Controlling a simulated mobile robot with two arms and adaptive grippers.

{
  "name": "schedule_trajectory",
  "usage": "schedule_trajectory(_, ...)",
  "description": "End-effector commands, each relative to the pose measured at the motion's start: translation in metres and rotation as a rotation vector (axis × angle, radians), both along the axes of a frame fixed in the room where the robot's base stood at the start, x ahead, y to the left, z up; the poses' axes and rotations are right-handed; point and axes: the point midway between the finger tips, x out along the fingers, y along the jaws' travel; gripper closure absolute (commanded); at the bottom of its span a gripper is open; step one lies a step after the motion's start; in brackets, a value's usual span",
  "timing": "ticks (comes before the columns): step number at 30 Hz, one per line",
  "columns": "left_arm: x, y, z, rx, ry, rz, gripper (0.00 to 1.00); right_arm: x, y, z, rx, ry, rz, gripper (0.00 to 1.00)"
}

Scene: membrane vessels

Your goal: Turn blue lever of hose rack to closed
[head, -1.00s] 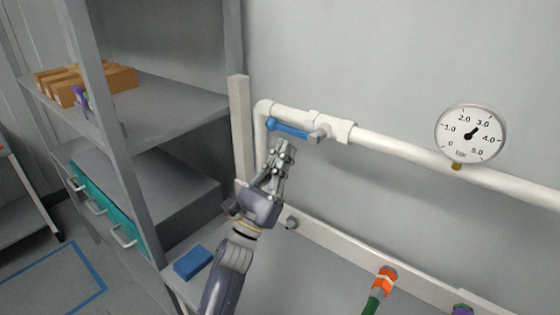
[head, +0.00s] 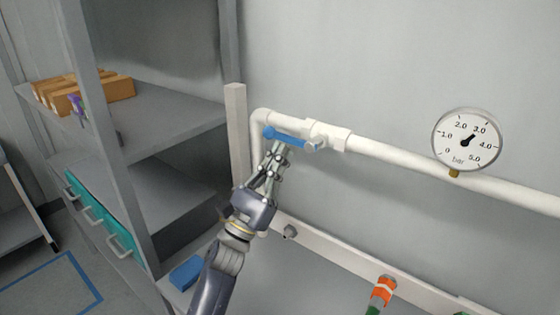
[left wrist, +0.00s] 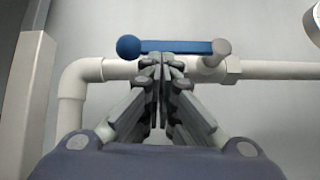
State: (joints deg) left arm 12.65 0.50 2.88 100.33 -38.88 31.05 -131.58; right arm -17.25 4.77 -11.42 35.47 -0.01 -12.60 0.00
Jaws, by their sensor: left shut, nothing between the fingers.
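The blue lever (head: 288,137) lies along the white pipe (head: 400,158), with its round knob at the left end and its pivot at the right end. In the left wrist view the lever (left wrist: 180,46) runs level in front of the pipe (left wrist: 280,70). My left gripper (head: 277,150) is shut and empty. Its fingertips are just below the lever's middle in the head view. In the left wrist view the shut fingertips (left wrist: 161,60) reach the lever's lower edge; I cannot tell if they touch it. My right gripper is not in view.
A pressure gauge (head: 466,139) is on the pipe to the right. A grey shelf (head: 165,110) with brown boxes stands at left. A wall rail (head: 335,252) with an orange hose fitting (head: 383,288) runs below. A blue block (head: 186,272) lies low beside my left arm.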

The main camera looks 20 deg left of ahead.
Motion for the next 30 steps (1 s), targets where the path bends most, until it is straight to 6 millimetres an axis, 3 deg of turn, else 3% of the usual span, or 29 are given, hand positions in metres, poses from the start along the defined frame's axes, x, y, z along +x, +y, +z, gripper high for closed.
schedule_trajectory(17,0.001,0.005,0.008,0.133,-0.051,0.002,1.00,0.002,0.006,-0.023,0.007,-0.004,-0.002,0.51)
schedule_trajectory(30,0.004,0.012,0.034,0.477,-0.178,0.005,1.00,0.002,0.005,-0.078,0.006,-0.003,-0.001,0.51)
